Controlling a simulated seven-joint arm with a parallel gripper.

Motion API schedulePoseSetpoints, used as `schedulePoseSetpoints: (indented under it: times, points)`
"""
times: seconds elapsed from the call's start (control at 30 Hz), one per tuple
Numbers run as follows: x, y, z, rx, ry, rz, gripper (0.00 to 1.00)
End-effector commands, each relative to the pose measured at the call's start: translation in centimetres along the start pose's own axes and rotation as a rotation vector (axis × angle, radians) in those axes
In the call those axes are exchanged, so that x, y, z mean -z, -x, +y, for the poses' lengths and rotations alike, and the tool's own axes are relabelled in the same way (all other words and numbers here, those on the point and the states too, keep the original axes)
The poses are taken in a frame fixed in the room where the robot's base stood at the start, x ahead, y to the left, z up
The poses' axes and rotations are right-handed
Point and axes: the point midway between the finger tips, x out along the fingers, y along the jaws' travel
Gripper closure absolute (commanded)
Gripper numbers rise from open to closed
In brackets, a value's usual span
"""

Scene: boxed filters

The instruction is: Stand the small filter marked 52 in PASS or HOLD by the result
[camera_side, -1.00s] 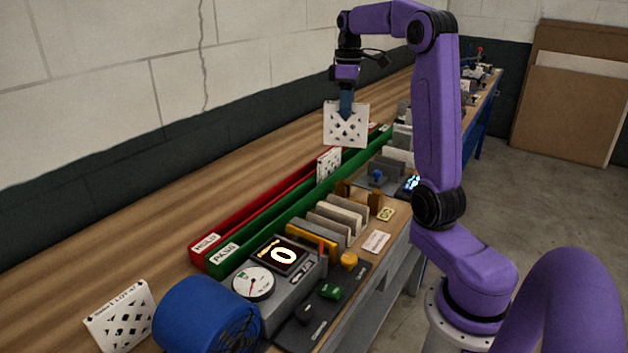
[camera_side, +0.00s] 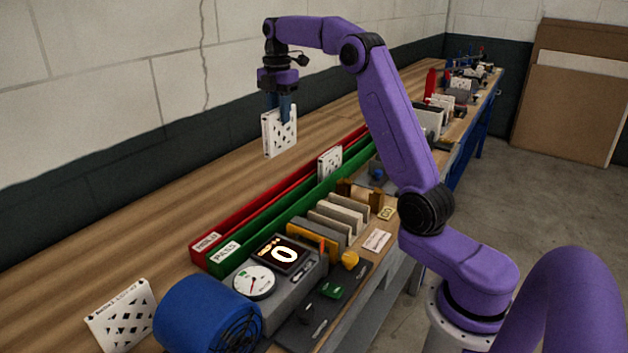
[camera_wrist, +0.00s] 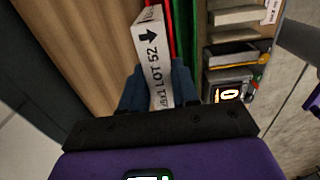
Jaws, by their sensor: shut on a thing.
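My gripper (camera_side: 281,107) is shut on a white filter (camera_side: 278,138) with a cut-out pattern and holds it upright in the air, left of the rails. In the wrist view the held filter (camera_wrist: 152,58) shows an edge label with an arrow and "LOT 52" between my fingers (camera_wrist: 160,88). The red HOLD rail (camera_side: 268,203) and the green PASS rail (camera_side: 290,212) run side by side along the bench. Another white filter (camera_side: 329,163) stands at these rails; I cannot tell which one holds it. The tester display (camera_side: 283,254) reads 0.
Several grey and tan plates (camera_side: 335,219) stand in a rack right of the rails. Bare bench (camera_side: 170,250) lies left of the rails.

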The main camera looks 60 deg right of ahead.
Motion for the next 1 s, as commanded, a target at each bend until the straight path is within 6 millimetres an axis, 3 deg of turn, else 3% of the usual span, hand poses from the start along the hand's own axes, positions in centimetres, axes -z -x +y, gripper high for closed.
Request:
schedulePoseSetpoints:
  times: [0.57, 0.8, 1.0]
  points:
    - [-0.1, -7.1, -0.1, 0.002, -0.005, 0.001, 1.0]
    - [-0.1, -11.2, -0.2, 0.003, -0.005, 0.001, 1.0]
    - [-0.1, -12.9, -0.1, 0.0, -0.005, 0.0, 1.0]
